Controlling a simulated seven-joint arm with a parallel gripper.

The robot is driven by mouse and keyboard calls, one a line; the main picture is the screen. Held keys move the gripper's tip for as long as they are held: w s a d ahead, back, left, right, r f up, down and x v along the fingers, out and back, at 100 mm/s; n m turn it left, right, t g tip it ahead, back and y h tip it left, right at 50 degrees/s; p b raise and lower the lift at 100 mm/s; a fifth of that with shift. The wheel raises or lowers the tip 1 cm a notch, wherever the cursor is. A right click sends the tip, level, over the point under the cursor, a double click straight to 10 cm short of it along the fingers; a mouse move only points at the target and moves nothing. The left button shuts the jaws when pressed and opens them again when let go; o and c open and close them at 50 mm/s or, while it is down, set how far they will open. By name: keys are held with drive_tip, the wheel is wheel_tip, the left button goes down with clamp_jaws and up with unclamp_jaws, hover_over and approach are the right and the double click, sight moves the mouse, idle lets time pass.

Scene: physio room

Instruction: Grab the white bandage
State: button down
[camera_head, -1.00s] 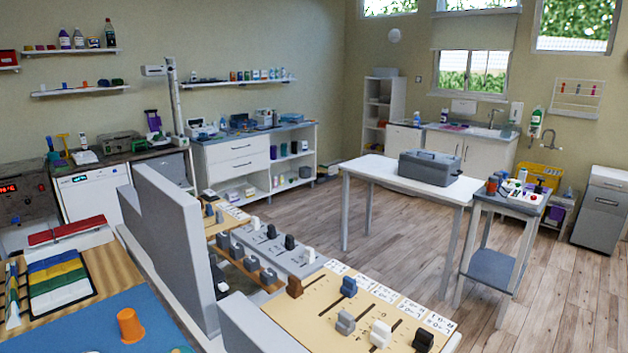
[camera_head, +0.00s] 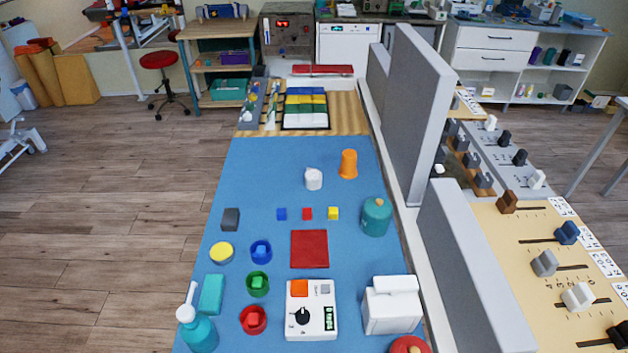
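A small white rounded object (camera_head: 313,179), which looks like the bandage roll, stands on the blue mat (camera_head: 262,170) toward its far half. An orange cup (camera_head: 348,164) stands just right of it, a small gap apart. A larger white block-like item (camera_head: 393,307) stands at the near right of the mat; I cannot tell exactly what it is. My gripper is not in view.
A tall grey partition (camera_head: 414,110) borders the right side.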

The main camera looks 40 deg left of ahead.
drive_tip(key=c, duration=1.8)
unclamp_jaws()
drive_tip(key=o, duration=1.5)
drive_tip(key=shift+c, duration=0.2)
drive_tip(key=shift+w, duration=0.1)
